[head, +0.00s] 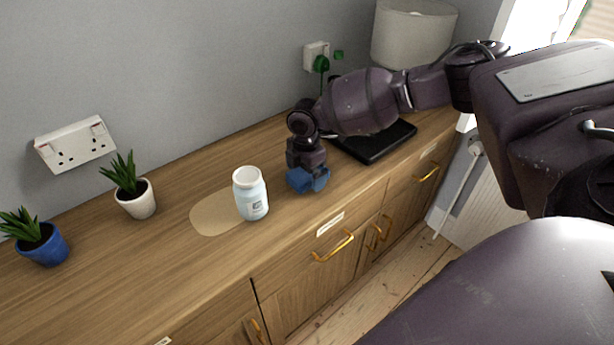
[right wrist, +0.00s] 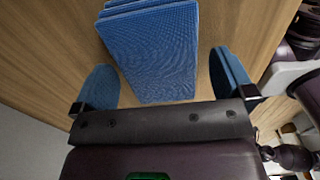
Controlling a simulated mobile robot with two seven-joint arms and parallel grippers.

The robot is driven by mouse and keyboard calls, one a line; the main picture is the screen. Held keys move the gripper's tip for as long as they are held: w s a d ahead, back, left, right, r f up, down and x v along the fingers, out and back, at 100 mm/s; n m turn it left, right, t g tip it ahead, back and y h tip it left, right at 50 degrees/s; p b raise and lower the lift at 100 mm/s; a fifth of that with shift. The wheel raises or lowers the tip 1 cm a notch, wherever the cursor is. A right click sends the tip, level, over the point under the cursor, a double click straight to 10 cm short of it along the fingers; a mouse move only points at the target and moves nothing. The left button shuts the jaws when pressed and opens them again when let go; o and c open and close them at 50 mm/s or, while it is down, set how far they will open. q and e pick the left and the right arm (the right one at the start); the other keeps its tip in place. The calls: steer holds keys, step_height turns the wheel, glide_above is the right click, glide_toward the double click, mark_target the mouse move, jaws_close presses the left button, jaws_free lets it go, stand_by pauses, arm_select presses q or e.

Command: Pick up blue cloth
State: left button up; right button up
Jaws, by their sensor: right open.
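The blue cloth (right wrist: 152,45) looks like a folded stack with a fine weave in the right wrist view. It lies on the wooden top. My right gripper (right wrist: 166,82) is open, with one blue fingertip on each side of the cloth's near end. Gaps show between the cloth and both fingertips, so I see no grip on it. In the head view my right gripper (head: 308,182) is low over the counter, and its blue parts and the cloth cannot be told apart. My left gripper is not in view.
A white-and-blue jar (head: 252,199) stands left of my right gripper on the wooden counter (head: 165,255), by a pale oval mat (head: 210,214). A black tray-like object (head: 374,143) lies behind my arm. Potted plants (head: 136,200) (head: 40,243) stand at left. The front counter is clear.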

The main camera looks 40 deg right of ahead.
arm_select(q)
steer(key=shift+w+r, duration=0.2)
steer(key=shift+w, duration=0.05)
arm_select(e)
steer(key=shift+f, duration=0.2)
steer(key=shift+c, duration=0.5)
steer(key=shift+c, duration=1.1)
steer(key=c, duration=0.7)
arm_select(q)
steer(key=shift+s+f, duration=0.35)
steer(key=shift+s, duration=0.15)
arm_select(e)
steer(key=shift+r, duration=0.1)
arm_select(q)
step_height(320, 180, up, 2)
steer(key=p, duration=0.3)
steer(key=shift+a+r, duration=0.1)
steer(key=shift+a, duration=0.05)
arm_select(e)
step_height(320, 180, up, 20)
steer(key=shift+f, duration=0.1)
